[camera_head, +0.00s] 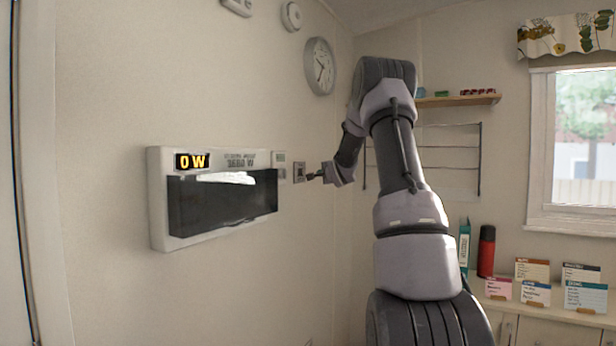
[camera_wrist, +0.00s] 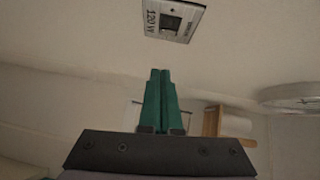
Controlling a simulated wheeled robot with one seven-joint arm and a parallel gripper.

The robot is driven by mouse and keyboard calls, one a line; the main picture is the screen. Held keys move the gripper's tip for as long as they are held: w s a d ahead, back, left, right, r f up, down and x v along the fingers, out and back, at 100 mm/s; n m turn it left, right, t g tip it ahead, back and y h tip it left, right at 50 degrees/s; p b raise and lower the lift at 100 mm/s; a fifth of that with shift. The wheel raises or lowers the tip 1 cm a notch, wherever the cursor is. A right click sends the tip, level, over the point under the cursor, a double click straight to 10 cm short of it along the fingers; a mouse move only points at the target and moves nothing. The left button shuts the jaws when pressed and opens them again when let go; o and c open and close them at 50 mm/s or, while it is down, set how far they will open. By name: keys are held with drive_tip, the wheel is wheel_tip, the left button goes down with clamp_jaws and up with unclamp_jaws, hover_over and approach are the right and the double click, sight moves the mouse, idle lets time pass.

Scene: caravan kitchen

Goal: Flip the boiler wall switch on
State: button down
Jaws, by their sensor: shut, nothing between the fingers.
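The wall switch plate (camera_head: 299,172) is small and pale with a dark rocker, on the left wall right of the white wall unit. In the wrist view, the plate (camera_wrist: 174,20) is at the top, with a dark square rocker and a "120 W" label. My gripper (camera_head: 313,177) is just right of the plate in the head view; its fingertips look close to it, and I cannot tell if they touch. In the wrist view, my gripper's green fingers (camera_wrist: 160,74) are together, with nothing between them, below the plate in the picture. The rocker's position is unclear.
A round clock (camera_head: 320,66) hangs above. A wooden shelf (camera_head: 458,100) and wire rack (camera_head: 480,160) are behind my arm. Cards (camera_head: 532,280) and a red flask (camera_head: 486,251) stand at right.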

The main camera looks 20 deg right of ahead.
sight(303, 172)
drive_tip(key=w+a+f, duration=0.1)
drive_tip(key=w, duration=0.7)
drive_tip(key=shift+w+a, duration=0.15)
drive_tip(key=shift+a, duration=0.25)
